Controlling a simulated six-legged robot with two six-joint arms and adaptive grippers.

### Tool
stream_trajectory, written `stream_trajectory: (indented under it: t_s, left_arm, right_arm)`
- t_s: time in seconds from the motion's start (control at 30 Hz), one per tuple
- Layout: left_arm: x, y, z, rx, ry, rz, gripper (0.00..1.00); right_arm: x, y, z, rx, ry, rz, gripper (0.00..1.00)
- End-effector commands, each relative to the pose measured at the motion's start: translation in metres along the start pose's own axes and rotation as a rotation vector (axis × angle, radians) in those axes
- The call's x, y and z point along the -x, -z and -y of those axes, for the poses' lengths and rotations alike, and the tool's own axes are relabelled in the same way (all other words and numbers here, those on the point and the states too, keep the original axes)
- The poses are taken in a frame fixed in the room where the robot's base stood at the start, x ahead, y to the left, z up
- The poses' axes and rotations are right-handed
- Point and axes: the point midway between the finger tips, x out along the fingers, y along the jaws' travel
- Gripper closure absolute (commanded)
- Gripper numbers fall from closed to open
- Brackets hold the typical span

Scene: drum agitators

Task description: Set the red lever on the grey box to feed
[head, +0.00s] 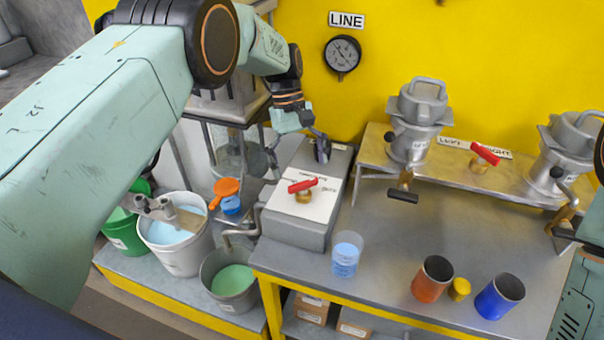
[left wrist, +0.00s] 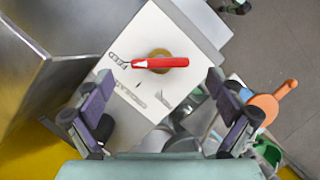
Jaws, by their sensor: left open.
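The red lever (head: 303,185) sits on a brass hub on the white plate atop the grey box (head: 292,231), at the bench's left end. In the left wrist view the red lever (left wrist: 155,63) points left from its hub, towards small dark lettering. More lettering lies lower on the plate; I cannot read it surely. My left gripper (head: 297,149) is open and empty, above the far part of the box, behind the lever. In the left wrist view its fingers (left wrist: 158,80) stand apart on either side of the plate, with the lever just beyond. Only part of my right arm shows.
A second red lever (head: 484,153) sits on the raised shelf between two metal canisters. A clear beaker (head: 347,254), an orange cup (head: 432,279) and a blue cup (head: 499,297) stand on the bench. Buckets (head: 176,245) stand left of the box.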

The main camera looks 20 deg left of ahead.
Motion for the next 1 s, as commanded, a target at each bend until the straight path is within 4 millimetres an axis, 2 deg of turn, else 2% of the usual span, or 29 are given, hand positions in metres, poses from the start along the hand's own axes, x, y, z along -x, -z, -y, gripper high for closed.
stream_trajectory:
  t_s: [0.2,0.4,0.63,1.0]
  left_arm:
    - [0.048,0.001,-0.001,0.000,-0.004,-0.005,0.06]
    - [0.079,0.001,-0.001,0.000,-0.002,-0.001,0.06]
    - [0.093,0.000,0.000,0.001,0.000,-0.001,0.06]
    - [0.093,0.000,0.000,0.000,0.000,0.000,0.06]
  right_arm:
    - [0.000,0.000,0.000,0.000,0.000,0.000,0.55]
    - [0.000,0.000,0.000,0.000,0.000,0.000,0.55]
    - [0.000,0.000,0.000,0.000,0.000,0.000,0.55]
    - [0.000,0.000,0.000,0.000,0.000,0.000,0.55]
